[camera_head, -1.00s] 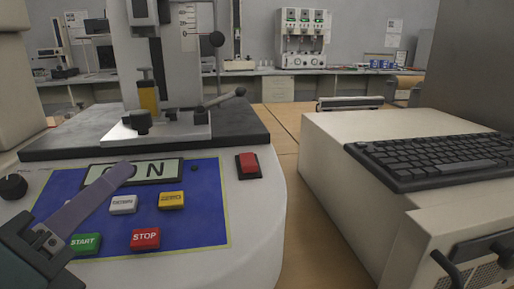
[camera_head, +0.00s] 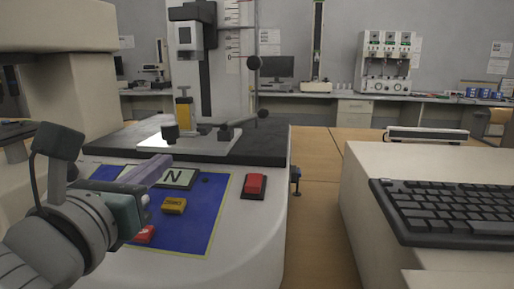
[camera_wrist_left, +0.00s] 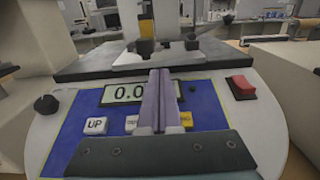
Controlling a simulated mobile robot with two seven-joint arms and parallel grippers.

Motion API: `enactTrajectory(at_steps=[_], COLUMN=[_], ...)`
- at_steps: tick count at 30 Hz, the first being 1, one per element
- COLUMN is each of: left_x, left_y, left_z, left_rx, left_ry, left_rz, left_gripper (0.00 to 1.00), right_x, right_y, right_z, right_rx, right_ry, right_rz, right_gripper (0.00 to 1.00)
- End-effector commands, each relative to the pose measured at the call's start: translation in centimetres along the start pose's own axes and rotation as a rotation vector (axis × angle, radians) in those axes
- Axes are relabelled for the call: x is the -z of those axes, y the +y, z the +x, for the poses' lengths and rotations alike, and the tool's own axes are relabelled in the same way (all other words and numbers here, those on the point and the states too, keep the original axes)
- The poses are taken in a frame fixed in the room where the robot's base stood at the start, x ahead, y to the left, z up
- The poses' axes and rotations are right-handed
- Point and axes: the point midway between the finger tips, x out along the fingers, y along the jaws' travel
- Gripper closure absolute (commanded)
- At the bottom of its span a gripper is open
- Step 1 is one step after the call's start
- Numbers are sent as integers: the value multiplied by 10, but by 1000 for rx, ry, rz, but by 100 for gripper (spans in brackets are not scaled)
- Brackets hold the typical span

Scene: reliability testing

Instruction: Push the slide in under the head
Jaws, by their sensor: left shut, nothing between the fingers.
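The white slide plate (camera_head: 190,142) lies on the dark base of the tester, with a dark knob and a lever (camera_head: 243,120) on it. The grey head (camera_head: 187,40) stands above it on the column, with a yellow piece (camera_head: 184,110) below it. In the left wrist view the plate (camera_wrist_left: 178,51) is beyond the fingertips. My left gripper (camera_head: 163,163) is shut and empty, over the control panel in front of the plate and apart from it. Its purple fingers (camera_wrist_left: 159,85) lie together, pointing at the plate. My right gripper is not in view.
The blue panel (camera_head: 208,218) has several buttons and a display (camera_head: 180,179) partly covered by my fingers. A red button (camera_head: 254,185) sits to its right. A keyboard (camera_head: 430,208) rests on a beige case at right. Wooden table (camera_head: 312,215) shows between.

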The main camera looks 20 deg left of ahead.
Motion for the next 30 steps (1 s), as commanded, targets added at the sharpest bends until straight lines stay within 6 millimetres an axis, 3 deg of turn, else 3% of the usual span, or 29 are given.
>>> enactTrajectory(at_steps=[7, 23, 30], left_x=[0, 0, 2], left_y=[0, 0, -1], left_z=[37, 48, 82], left_rx=[-1, 1, 4], left_ry=[-1, 0, -1], left_rz=[-2, -1, 0], left_gripper=[100, 100, 100], right_x=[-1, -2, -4], right_y=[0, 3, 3], right_z=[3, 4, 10], right_rx=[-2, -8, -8], right_ry=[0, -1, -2], right_rz=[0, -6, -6], right_gripper=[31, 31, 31])
